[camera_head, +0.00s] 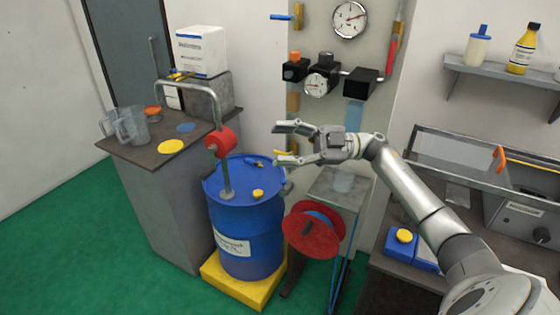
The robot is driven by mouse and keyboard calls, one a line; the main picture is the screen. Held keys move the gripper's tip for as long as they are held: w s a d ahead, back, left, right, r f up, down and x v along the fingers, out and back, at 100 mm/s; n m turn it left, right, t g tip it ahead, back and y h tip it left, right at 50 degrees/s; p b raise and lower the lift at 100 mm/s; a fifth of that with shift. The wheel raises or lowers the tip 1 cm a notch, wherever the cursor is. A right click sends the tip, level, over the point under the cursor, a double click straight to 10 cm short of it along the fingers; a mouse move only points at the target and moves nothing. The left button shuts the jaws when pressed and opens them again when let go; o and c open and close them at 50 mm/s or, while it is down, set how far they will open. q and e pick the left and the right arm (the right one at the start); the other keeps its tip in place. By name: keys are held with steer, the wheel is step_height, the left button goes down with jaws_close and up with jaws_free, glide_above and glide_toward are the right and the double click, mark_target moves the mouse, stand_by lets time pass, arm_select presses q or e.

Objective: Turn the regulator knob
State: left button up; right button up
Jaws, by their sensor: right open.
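The regulator assembly is on the grey wall panel at the upper middle. It has black blocks, a small round gauge (316,84) and two knobs on top, an orange knob (295,56) and a black knob (326,57). I cannot tell which one is the regulator knob. My right gripper (281,143) is open and empty, with its fingers pointing left. In the picture it is below the regulator and above the right side of the blue drum. It appears apart from the knobs. My left gripper is out of view.
A blue drum (245,225) with a red-headed pump (220,143) stands on a yellow base. A red reel (313,230) is beside it. A large gauge (349,19) and a blue-handled valve (284,17) are above the regulator. A shelf (500,70) is at right.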

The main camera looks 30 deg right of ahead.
steer(key=shift+w+f+m+t, duration=0.25)
steer(key=shift+f+m+t, duration=0.1)
steer(key=shift+f, duration=0.25)
steer(key=shift+w+f+m+t, duration=0.3)
steer(key=shift+f+t, duration=0.1)
steer(key=shift+f, duration=0.15)
steer(key=shift+w+f+m+t, duration=0.25)
steer(key=shift+f+m+t, duration=0.1)
steer(key=shift+f, duration=0.25)
